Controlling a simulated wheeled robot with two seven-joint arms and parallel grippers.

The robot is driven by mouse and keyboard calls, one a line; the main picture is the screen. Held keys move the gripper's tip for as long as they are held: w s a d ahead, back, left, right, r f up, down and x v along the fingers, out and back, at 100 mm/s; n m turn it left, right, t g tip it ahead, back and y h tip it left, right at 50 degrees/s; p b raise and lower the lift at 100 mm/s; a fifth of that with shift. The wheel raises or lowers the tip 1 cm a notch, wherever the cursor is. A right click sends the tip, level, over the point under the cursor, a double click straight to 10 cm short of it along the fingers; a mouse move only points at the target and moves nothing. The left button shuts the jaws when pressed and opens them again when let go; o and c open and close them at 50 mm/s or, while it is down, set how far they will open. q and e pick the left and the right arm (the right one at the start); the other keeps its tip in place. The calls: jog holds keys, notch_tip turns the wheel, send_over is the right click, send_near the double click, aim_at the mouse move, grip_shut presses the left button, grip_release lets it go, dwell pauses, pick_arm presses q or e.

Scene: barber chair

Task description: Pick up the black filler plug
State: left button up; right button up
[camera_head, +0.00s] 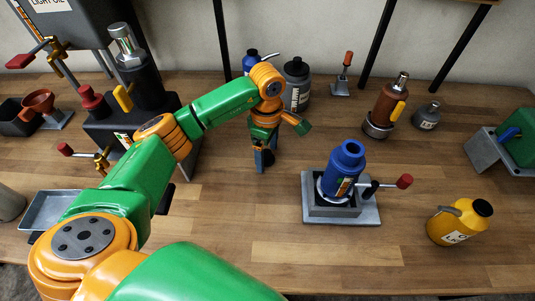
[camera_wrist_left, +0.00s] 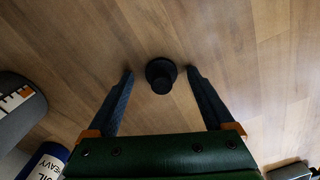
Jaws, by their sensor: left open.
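The black filler plug (camera_wrist_left: 161,76) shows in the left wrist view as a small round black piece on the wooden table top. It lies between the two spread fingers of my left gripper (camera_wrist_left: 161,90), close to their tips, with a gap on each side. In the head view my left gripper (camera_head: 264,160) points down at the table behind the middle. It is open and I see no grip on the plug. In the head view the plug is hidden or too small to tell by the fingers. My right gripper is in neither view.
A blue cylinder in a grey vise (camera_head: 340,208) stands to the right of the gripper. A grey bottle (camera_head: 296,86) and a blue can (camera_head: 252,62) stand behind it. A yellow can (camera_head: 460,222) stands at the right. The wood (camera_head: 240,220) in front is clear.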

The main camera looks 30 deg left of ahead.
pick_arm(q)
jog(key=shift+s+r, duration=0.1)
jog(key=shift+s, duration=0.05)
jog(key=c, duration=0.7)
grip_shut()
